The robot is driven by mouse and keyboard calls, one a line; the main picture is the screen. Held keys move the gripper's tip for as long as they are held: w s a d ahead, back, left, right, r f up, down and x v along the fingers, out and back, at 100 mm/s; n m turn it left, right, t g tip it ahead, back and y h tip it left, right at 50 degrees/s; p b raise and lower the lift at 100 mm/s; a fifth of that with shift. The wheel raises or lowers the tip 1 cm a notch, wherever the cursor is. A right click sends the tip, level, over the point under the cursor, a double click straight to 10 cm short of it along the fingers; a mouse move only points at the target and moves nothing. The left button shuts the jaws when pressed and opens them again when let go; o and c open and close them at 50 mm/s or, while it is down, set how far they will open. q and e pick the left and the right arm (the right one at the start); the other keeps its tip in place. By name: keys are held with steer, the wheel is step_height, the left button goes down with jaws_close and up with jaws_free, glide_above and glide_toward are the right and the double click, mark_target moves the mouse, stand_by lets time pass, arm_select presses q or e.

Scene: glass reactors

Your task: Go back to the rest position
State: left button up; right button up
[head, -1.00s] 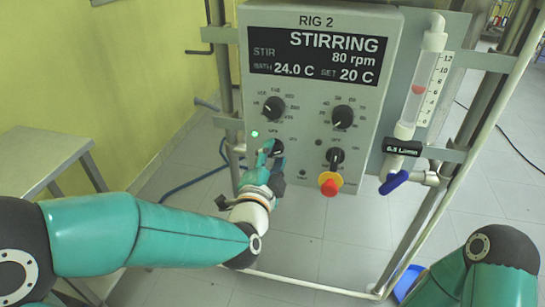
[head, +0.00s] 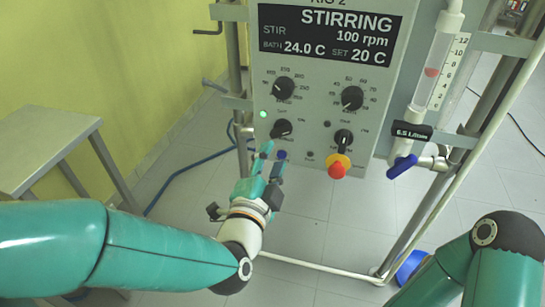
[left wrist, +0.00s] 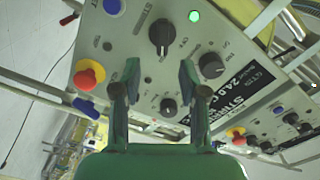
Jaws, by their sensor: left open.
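My left gripper (head: 268,163) is in front of the lower left part of the grey RIG 2 control panel (head: 310,105), just below a black knob (head: 281,129). Its two fingers are apart with nothing between them. In the left wrist view the open gripper (left wrist: 158,85) points at the panel, and a black knob (left wrist: 162,36) shows beyond the fingertips. The display (head: 328,37) reads STIRRING, 100 rpm, bath 24.0 C, set 20 C. My right arm shows at the lower right; its gripper is out of view.
A red and yellow stop button (head: 337,168) sits low on the panel. A flow tube (head: 436,75) with a blue-handled valve (head: 402,166) is to its right. A metal frame surrounds the panel. A grey table (head: 40,150) stands at the left. The floor between is mostly clear.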

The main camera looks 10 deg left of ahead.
arm_select(q)
steer(key=w+a+f+n+g+y, duration=0.1)
steer(key=w+a+f+g+y, duration=0.15)
steer(key=a+f, duration=0.55)
steer(key=s+a+f+n+g, duration=0.2)
steer(key=s+f+g, duration=0.1)
steer(key=f, duration=0.9)
steer(key=s+a+f+n+g, duration=0.2)
steer(key=s+f+g, duration=0.1)
steer(key=f, duration=1)
steer(key=s+d+f+n+g+h, duration=0.25)
steer(key=s+f+n+g, duration=0.2)
steer(key=s, duration=0.45)
steer(key=s+d+f+n+g+h, duration=0.1)
steer(key=s+d+f+n+g, duration=0.25)
steer(key=s+f+n, duration=0.35)
step_height(320, 180, up, 19)
steer(key=s+p, duration=0.1)
steer(key=p, duration=1.6)
steer(key=shift+a+f+g, duration=0.2)
steer(key=shift+a+g, duration=0.15)
steer(key=shift+a, duration=0.05)
steer(key=shift+s+f+m, duration=0.1)
steer(key=shift+m, duration=0.15)
